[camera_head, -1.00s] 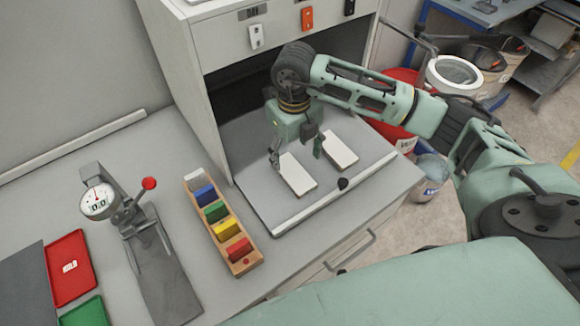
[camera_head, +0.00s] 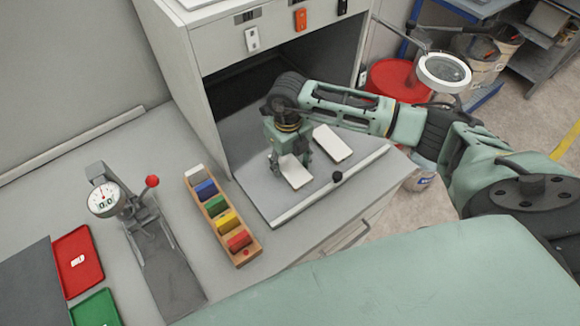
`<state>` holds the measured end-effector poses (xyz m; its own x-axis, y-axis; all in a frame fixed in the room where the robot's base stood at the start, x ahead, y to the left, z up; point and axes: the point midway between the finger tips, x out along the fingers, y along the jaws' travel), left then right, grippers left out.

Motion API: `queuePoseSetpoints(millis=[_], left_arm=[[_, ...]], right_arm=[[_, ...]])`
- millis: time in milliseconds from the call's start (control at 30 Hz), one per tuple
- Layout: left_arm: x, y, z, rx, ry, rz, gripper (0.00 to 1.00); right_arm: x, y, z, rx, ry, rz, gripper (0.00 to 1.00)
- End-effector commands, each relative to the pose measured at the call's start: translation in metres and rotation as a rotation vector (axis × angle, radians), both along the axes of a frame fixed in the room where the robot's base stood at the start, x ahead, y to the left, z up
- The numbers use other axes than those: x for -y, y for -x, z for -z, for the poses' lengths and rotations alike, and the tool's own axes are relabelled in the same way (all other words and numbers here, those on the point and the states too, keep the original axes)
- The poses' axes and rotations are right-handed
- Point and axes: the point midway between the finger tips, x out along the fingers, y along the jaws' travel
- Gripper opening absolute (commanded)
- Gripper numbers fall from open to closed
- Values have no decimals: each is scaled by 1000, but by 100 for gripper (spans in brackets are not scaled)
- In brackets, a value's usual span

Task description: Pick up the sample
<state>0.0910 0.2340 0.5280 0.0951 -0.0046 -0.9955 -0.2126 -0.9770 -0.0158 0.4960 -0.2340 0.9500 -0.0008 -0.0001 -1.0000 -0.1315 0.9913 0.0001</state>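Two thin white plates lie on the grey bed of the roller coater. The left plate (camera_head: 296,177) is partly hidden under my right gripper; the right plate (camera_head: 332,143) lies in full view beside it. My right gripper (camera_head: 290,163) is low over the bed, its fingers on either side of the left plate's far part. The fingers look close to the plate's edges, but whether they touch it cannot be told. Which plate the task calls the sample is not marked. My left gripper is out of view.
A wooden rack (camera_head: 245,257) of coloured blocks and a dial gauge stand (camera_head: 103,200) are left of the bed. A red tray (camera_head: 77,261) and green tray (camera_head: 96,308) lie at lower left. The coater bed has a front bar (camera_head: 300,206) and black knob (camera_head: 338,176).

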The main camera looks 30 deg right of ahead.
Motion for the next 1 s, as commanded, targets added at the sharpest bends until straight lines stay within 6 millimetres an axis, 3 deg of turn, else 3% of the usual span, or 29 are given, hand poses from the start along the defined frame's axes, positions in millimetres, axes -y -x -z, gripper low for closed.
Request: queuePoseSetpoints(millis=[333, 733, 933, 1000], left_arm=[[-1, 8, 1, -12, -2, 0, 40], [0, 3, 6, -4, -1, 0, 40], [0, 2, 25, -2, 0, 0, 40], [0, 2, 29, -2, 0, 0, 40]], right_arm=[[0, 0, 0, 0, 0, 0, 19], [0, -1, -8, 4, -1, 0, 19], [0, -2, -36, 9, -1, -1, 19], [9, 10, -44, 3, 2, 1, 19]])
